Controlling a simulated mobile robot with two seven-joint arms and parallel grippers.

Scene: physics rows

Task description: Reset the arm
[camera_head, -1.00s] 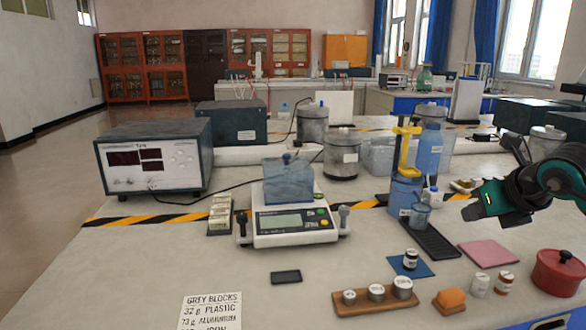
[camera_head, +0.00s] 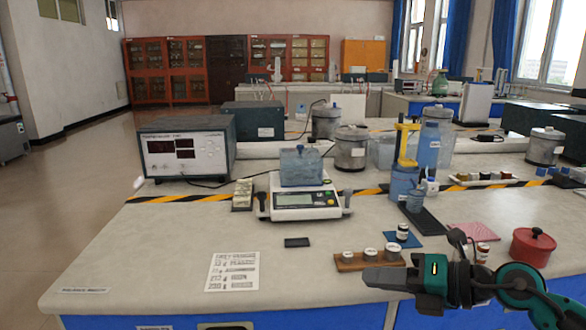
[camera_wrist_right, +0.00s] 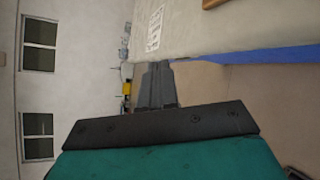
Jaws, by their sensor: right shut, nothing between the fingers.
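My right arm comes in from the lower right in the head view. Its gripper (camera_head: 376,279) points left, in front of the bench's front edge, with its fingers together and nothing held. In the right wrist view the two dark fingers (camera_wrist_right: 156,85) also lie closed against each other, with the bench edge beside them. My left gripper is not in view. The arm hides part of the bench front and whatever lies directly behind it.
The bench (camera_head: 130,255) holds a balance (camera_head: 304,198) with a clear box, a wooden weight holder (camera_head: 350,262), a red pot (camera_head: 532,246) and a paper sheet (camera_head: 232,272). The weight holder sits just behind my right gripper. Open floor (camera_head: 50,205) lies at the left.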

